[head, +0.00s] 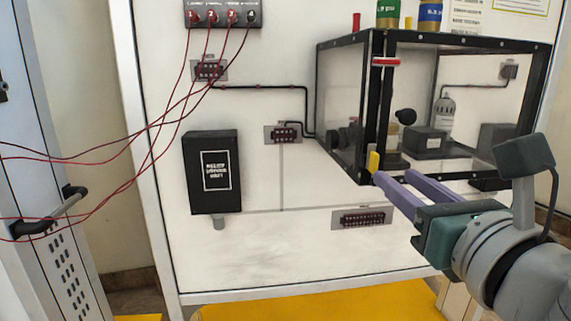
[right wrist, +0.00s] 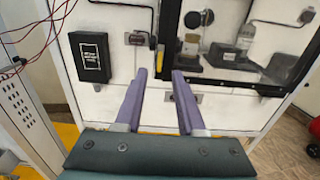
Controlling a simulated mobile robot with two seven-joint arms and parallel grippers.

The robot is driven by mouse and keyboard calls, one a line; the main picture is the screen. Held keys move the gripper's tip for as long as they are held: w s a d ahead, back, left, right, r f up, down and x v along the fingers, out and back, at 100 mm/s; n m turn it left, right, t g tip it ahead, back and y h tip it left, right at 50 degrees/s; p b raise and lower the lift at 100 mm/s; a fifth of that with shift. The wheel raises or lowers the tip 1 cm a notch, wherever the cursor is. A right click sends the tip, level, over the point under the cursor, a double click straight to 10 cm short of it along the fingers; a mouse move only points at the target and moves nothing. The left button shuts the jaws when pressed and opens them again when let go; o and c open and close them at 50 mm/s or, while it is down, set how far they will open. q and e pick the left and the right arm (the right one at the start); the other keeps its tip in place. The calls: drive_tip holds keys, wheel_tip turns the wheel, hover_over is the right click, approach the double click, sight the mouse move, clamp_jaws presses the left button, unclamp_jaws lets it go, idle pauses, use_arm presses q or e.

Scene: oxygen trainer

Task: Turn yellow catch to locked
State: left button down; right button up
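The yellow catch (head: 374,162) is on the lower part of the black-framed clear box's near corner post in the head view. It looks upright, with its long side roughly vertical. My right gripper (head: 381,179) has its purple fingertips just below and beside it; I cannot tell whether they touch it. A red catch (head: 386,62) lies horizontal near the top of the same post. My left gripper is not in view.
The clear box (head: 345,100) holds a grey bottle (head: 444,108) and dark blocks. A black wall unit (head: 212,172) hangs left of it on the white panel (head: 270,255). Thin red cables (head: 160,125) cross the left side. The panel's front below the box is mostly clear.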

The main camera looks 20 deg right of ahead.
sight(377, 163)
drive_tip(key=x, duration=0.6)
drive_tip(key=shift+s, duration=0.1)
clamp_jaws()
idle(0.4)
